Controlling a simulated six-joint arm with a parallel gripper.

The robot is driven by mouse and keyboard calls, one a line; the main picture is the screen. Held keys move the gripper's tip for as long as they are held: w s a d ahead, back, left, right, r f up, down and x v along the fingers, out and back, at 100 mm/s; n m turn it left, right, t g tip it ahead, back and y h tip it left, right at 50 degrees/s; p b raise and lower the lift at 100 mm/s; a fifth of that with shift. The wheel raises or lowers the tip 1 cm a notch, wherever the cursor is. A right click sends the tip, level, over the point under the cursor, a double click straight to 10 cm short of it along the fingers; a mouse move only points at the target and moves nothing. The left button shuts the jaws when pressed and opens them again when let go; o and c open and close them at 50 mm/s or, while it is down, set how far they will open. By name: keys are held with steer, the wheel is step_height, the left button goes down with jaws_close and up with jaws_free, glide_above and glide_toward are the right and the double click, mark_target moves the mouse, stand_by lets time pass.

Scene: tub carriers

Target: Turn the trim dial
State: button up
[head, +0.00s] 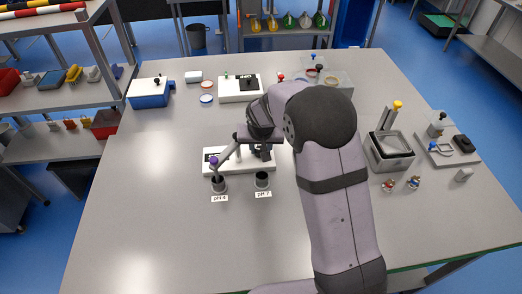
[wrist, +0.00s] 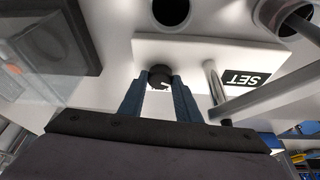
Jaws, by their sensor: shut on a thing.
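The trim dial (wrist: 160,75) is a small dark round knob on a white plate (wrist: 205,50) with a black SET label (wrist: 247,79). In the wrist view, my gripper (wrist: 160,80) has its two blue-grey fingers shut on the knob, one on each side. In the head view, my gripper (head: 262,152) is low over the right part of the same white plate (head: 235,168). There the arm and fingers hide most of the dial. How far the dial is turned cannot be told.
A purple-topped probe (head: 214,161) on an arm leans left into the pH 4 cup (head: 218,184). The pH 7 cup (head: 262,180) stands just in front of the plate. A second white unit (head: 240,89) is behind, and a metal tub (head: 390,156) is right. The front left table is clear.

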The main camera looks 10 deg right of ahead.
steer(key=shift+m, duration=0.3)
steer(key=o, duration=1.1)
steer(key=shift+c, duration=0.2)
steer(key=shift+r, duration=0.1)
steer(key=b+v, duration=0.2)
steer(key=v, duration=0.5)
steer(key=shift+b, duration=0.3)
steer(key=shift+s+a, duration=0.1)
steer(key=shift+a, duration=0.05)
steer(key=s+d+f+g, duration=0.1)
steer(key=s+d+f, duration=0.1)
steer(key=s, duration=0.7)
steer(key=s+d+f+n+g, duration=0.1)
steer(key=s+d+f+g, duration=0.1)
steer(key=s, duration=0.7)
steer(key=s+d+f+g, duration=0.1)
steer(key=s+d, duration=0.3)
steer(key=s, duration=0.6)
steer(key=shift+f+n, duration=0.4)
steer(key=shift+f, duration=0.1)
